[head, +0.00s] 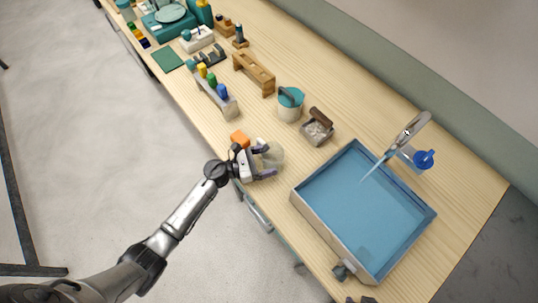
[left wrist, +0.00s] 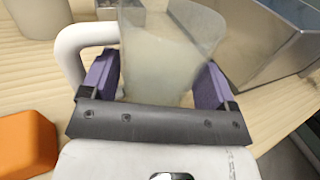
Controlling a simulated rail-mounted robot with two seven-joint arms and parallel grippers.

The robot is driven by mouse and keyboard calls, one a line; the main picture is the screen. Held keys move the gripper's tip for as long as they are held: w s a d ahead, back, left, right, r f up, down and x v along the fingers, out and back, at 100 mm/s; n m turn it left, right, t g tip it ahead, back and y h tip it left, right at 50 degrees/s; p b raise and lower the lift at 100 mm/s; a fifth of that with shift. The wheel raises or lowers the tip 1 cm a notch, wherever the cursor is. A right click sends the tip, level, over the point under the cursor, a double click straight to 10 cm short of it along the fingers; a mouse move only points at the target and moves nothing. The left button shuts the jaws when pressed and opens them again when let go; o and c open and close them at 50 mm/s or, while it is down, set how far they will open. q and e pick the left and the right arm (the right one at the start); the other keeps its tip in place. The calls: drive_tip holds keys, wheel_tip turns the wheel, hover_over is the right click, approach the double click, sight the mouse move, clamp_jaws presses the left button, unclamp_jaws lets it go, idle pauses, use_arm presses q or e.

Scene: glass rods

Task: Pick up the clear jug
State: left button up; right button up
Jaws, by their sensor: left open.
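The clear jug (head: 272,154) stands on the wooden bench near its front edge, left of the blue tray. In the left wrist view the jug (left wrist: 168,45) is see-through, with a pale handle (left wrist: 72,42) on its left side. My left gripper (head: 262,164) is at the jug, reaching in from the front edge. In the left wrist view its purple fingers (left wrist: 156,82) are open, one on each side of the jug's body. The left finger is close to the handle; I cannot tell whether either finger touches the glass. My right gripper is not in view.
An orange block (head: 239,138) sits just left of the jug and shows in the left wrist view (left wrist: 25,143). A metal scoop box (head: 317,128) and a teal-lidded pot (head: 290,104) stand behind.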

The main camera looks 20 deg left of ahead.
use_arm(q)
drive_tip(key=c, duration=0.7)
wheel_tip(320, 180, up, 10)
drive_tip(key=shift+r+p, duration=0.1)
drive_tip(key=shift+p, duration=0.55)
